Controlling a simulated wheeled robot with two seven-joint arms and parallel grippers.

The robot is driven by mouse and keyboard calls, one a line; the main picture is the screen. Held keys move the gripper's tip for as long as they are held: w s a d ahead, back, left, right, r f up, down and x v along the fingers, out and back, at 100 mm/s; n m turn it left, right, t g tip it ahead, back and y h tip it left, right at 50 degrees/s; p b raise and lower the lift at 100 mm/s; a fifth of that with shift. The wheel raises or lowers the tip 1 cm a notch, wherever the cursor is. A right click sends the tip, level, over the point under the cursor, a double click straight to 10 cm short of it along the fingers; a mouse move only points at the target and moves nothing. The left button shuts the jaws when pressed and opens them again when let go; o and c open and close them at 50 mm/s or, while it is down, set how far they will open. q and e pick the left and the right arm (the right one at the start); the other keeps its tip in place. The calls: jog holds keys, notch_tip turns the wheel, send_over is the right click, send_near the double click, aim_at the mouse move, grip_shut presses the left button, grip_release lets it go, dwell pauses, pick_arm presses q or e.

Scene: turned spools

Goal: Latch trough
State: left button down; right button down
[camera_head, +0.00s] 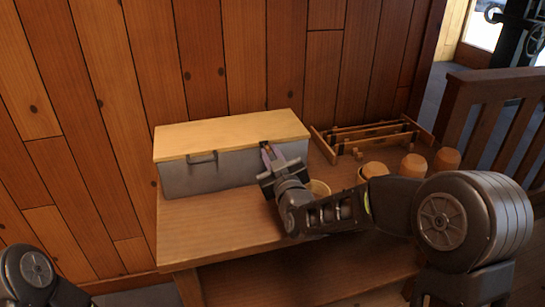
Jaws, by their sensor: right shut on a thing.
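The trough (215,177) is a long grey box against the plank wall on the wooden bench. Its pale wooden lid (230,133) lies flat over the top and looks closed. A small dark loop-shaped latch or handle (202,158) shows on the left part of its front, at the lid's edge. My right gripper (268,155) is at the right part of the trough's front, just under the lid edge. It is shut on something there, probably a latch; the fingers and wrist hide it. Only a dark joint of my left arm shows at bottom left; its gripper is out of view.
The wooden bench (215,240) has free room in front of the trough. Several turned wooden spools or cups (414,165) stand on the right, partly behind my right arm. A low wooden rack (365,135) stands behind them. A slatted railing (490,120) is at far right.

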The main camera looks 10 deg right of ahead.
dwell(0.4)
jog(key=c, duration=1.4)
grip_release()
jog(key=shift+s, duration=0.15)
jog(key=s, duration=0.7)
jog(key=shift+s+d, duration=0.2)
jog(key=shift+s, duration=0.05)
